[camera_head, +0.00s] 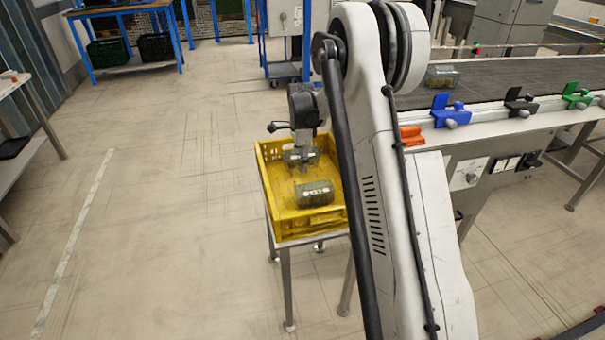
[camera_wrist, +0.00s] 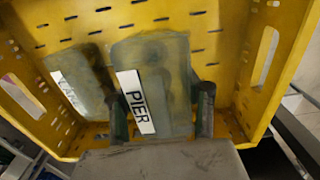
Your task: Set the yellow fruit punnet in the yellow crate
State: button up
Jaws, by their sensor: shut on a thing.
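The yellow crate (camera_head: 291,226) stands on a metal-legged stand left of the conveyor; its perforated floor and walls fill the wrist view (camera_wrist: 223,15). My gripper (camera_head: 302,146) points down into its far part. In the wrist view my gripper's two dark fingers (camera_wrist: 161,98) are shut on a clear greenish punnet (camera_wrist: 160,60) with a white label reading "PIER". That held punnet shows at the crate's far end in the head view (camera_head: 298,158). I cannot tell its fruit colour or whether it touches the crate floor. A second labelled punnet (camera_head: 315,194) lies nearer, beside it (camera_wrist: 77,82).
Another punnet (camera_head: 441,76) rests on the dark conveyor belt (camera_head: 500,77). Blue (camera_head: 447,108), black (camera_head: 521,101) and green (camera_head: 577,95) clamps line the conveyor's rail. The floor left of the crate is open. A blue-framed bench (camera_head: 130,68) stands at the back left.

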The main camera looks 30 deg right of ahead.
aim_at(302, 176)
jog(key=shift+w+d+f, duration=0.7)
jog(key=shift+w+f, duration=0.05)
jog(key=shift+w, duration=0.25)
jog(key=shift+f+b, duration=0.85)
jog(key=shift+f, duration=1.1)
jog(key=shift+f, duration=0.15)
jog(key=o, duration=1.1)
